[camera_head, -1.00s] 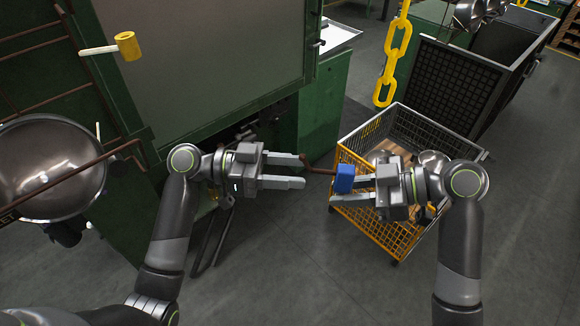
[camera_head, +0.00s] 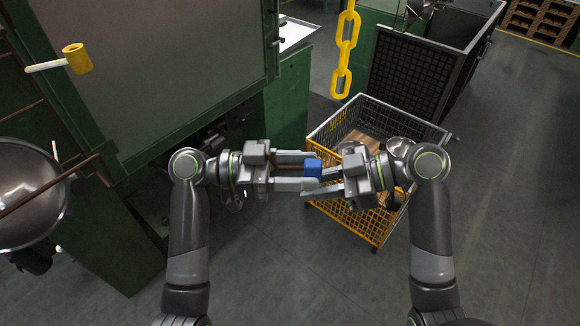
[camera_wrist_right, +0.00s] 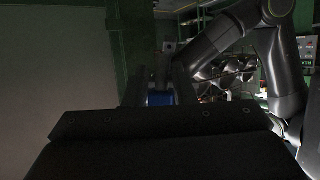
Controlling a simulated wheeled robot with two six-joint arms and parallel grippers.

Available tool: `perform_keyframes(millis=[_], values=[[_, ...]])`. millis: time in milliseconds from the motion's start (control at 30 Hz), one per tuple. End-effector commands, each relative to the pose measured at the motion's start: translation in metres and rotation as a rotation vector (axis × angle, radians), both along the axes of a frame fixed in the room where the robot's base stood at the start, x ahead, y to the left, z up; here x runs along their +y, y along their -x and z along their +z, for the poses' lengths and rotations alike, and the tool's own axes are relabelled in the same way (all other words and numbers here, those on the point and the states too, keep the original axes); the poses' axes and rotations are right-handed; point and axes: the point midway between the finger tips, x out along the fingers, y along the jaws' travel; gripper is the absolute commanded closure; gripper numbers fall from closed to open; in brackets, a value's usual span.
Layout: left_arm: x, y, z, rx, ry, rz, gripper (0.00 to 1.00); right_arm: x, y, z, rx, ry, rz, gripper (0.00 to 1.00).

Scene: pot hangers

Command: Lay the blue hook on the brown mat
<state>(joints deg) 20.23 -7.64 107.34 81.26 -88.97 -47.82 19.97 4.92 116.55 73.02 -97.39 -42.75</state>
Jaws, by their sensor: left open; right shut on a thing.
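The blue hook's block (camera_head: 312,167) is held in the air between my two arms. It also shows in the right wrist view as a small blue patch (camera_wrist_right: 160,99) above the dark gripper body. My right gripper (camera_head: 322,180) is shut on the block from the right. My left gripper (camera_head: 306,171) is open, its two fingers reaching from the left to either side of the block. The hook's brown rod is mostly hidden behind the left fingers. A flat brown surface (camera_head: 362,139) shows inside the wire basket; I cannot tell whether it is the brown mat.
The yellow-and-grey wire basket (camera_head: 388,224) stands below and behind my right arm, with shiny pots inside. A yellow chain (camera_head: 344,50) hangs above it. A green cabinet (camera_head: 150,110), a yellow mallet (camera_head: 78,58) and a large steel bowl (camera_head: 28,190) are at left.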

Motion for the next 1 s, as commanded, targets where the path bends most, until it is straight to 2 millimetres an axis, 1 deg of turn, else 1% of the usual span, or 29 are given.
perform_keyframes(millis=[233, 600, 633, 667, 700, 833, 1000], values=[[-0.0006, 0.0000, 0.0000, 0.000, 0.000, 0.000, 0.51, 0.0001, 0.0000, 0.0003, 0.000, -0.001, 0.000, 1.00], [-0.0004, -0.0005, 0.0000, 0.000, 0.000, 0.002, 0.99, 0.0003, 0.0005, 0.0004, -0.001, -0.001, 0.003, 1.00], [-0.0004, -0.0006, -0.0001, 0.000, 0.000, 0.002, 1.00, 0.0003, 0.0006, 0.0004, -0.001, -0.001, 0.003, 1.00], [-0.0004, -0.0007, 0.0001, 0.000, 0.001, 0.003, 1.00, 0.0003, 0.0007, 0.0006, -0.001, -0.001, 0.003, 0.74], [-0.0004, -0.0007, 0.0000, 0.000, 0.000, 0.003, 1.00, 0.0004, 0.0008, 0.0005, -0.001, -0.001, 0.004, 0.69], [-0.0004, -0.0005, 0.0001, 0.000, 0.000, 0.002, 1.00, 0.0003, 0.0006, 0.0003, 0.000, -0.001, 0.002, 0.52], [-0.0003, -0.0002, 0.0001, 0.000, 0.000, 0.001, 1.00, 0.0001, 0.0003, 0.0002, -0.001, -0.001, 0.001, 0.51]])
